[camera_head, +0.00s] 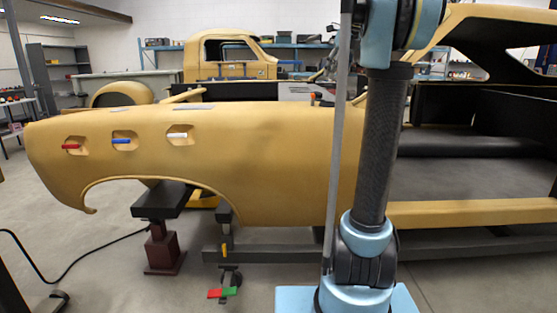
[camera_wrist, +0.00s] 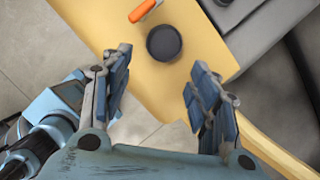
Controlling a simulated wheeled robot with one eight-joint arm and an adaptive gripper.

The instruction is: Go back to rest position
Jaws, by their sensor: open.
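My gripper (camera_wrist: 161,72) is open in the wrist view, its two blue-grey fingers apart with nothing between the tips. Beyond the fingers lie a dark round piece (camera_wrist: 164,43) and an orange-handled item (camera_wrist: 143,10), both on a yellow surface (camera_wrist: 105,20). I cannot tell how high my gripper is above them. In the head view my arm (camera_head: 380,150) rises upright in front of the yellow car body shell; my gripper does not show there.
The yellow car shell (camera_head: 270,150) fills the middle, with red (camera_head: 71,146), blue (camera_head: 121,141) and white (camera_head: 177,135) pieces in its side recesses. A dark stand (camera_head: 163,240) is under it. A black cable (camera_head: 75,262) crosses the floor at left. Open floor shows at front left.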

